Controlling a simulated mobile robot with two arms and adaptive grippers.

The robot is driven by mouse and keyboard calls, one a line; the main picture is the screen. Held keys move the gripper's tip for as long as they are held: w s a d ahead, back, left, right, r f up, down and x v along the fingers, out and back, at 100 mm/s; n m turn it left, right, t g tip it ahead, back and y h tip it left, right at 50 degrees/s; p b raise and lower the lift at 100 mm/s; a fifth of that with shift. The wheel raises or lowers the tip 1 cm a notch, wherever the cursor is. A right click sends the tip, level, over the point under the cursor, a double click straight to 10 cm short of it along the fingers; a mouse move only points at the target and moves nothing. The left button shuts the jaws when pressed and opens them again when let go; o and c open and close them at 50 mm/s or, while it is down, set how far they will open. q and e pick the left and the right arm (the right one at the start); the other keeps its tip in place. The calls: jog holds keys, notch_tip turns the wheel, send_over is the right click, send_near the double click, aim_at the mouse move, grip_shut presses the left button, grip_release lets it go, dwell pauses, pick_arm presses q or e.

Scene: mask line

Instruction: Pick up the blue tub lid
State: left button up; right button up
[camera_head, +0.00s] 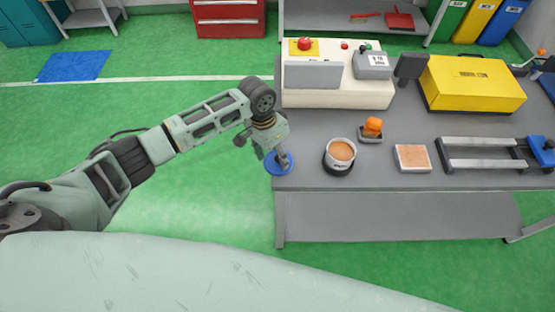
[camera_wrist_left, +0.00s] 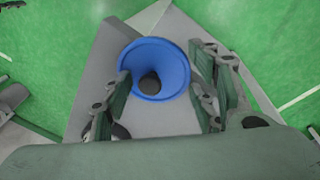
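The blue tub lid (camera_head: 272,167) is a round blue disc at the left front corner of the grey workbench. In the left wrist view the lid (camera_wrist_left: 178,72) shows as a blue ring with a dark round centre, which may be a knob. My left gripper (camera_head: 281,156) points down over the lid and hides part of it in the head view. In the left wrist view its two fingers (camera_wrist_left: 163,88) stand apart, with the lid between and beyond them. I cannot tell whether a finger touches the rim. My right gripper is in neither view.
On the workbench (camera_head: 310,180), a tub with orange-brown contents (camera_head: 341,152) stands right of the lid. An orange block on a small tray (camera_head: 372,128), a square pad (camera_head: 412,158), a metal frame (camera_head: 480,155) and a yellow case (camera_head: 472,84) lie further right. A white machine (camera_head: 335,92) stands behind.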

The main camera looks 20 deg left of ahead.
pick_arm(q)
jog(key=shift+s, duration=0.1)
jog(key=c, duration=0.5)
jog(key=shift+c, duration=0.3)
